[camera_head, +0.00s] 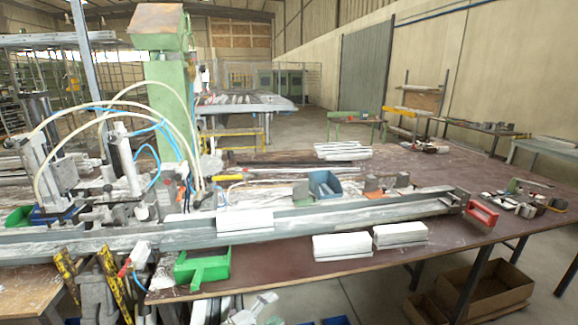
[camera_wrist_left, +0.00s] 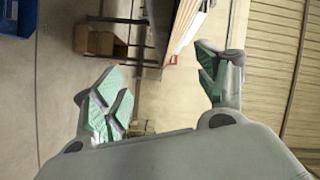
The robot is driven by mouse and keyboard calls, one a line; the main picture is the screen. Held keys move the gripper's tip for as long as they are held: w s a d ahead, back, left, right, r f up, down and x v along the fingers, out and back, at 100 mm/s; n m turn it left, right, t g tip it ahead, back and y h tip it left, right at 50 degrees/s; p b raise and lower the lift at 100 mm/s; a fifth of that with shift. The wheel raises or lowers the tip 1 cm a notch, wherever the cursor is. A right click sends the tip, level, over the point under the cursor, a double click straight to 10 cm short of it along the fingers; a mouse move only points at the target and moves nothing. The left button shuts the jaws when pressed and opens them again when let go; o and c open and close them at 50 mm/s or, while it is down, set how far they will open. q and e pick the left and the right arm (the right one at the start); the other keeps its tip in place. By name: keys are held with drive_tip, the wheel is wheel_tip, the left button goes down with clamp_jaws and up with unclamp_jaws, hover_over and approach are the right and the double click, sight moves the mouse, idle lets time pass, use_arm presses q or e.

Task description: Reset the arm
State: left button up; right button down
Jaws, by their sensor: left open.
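My left gripper (camera_head: 252,308) shows low in the head view, in front of the bench's near edge and below the table top. It is pale grey and partly cut off by the frame. In the left wrist view my left gripper (camera_wrist_left: 160,88) has its two green-padded fingers wide apart, with nothing between them. Concrete floor and the bench's edge show beyond them. My right gripper is in neither view.
A long metal rail (camera_head: 330,218) crosses the brown bench (camera_head: 460,232). White profile blocks lie on the bench (camera_head: 342,246) and on the rail (camera_head: 245,220). A green tray (camera_head: 202,268) sits at the near edge. Cardboard boxes (camera_head: 490,288) stand below right.

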use_arm(q)
drive_tip(key=s+a+f+n+y, duration=0.45)
drive_tip(key=s+f, duration=0.25)
drive_tip(key=f, duration=0.3)
drive_tip(key=s+a+f+n+g+y, duration=0.1)
drive_tip(key=s+a+f+n+y, duration=0.35)
drive_tip(key=f, duration=0.65)
drive_tip(key=s+a+f+n+y, duration=0.2)
drive_tip(key=s+a+f+n, duration=0.35)
drive_tip(key=s+f, duration=0.35)
drive_tip(key=s+a+f+n+g+y, duration=0.1)
drive_tip(key=s+f, duration=0.4)
drive_tip(key=s, duration=0.7)
drive_tip(key=s+a+f+n+g+y, duration=0.1)
drive_tip(key=s+a+f+n+g, duration=0.2)
drive_tip(key=s, duration=0.9)
drive_tip(key=s+a+f+n+g, duration=0.2)
drive_tip(key=s+f, duration=0.5)
drive_tip(key=s, duration=0.5)
drive_tip(key=n+g, duration=0.1)
drive_tip(key=g, duration=0.1)
drive_tip(key=shift+s+f+g+y, duration=0.25)
drive_tip(key=shift+s+g+y, duration=0.15)
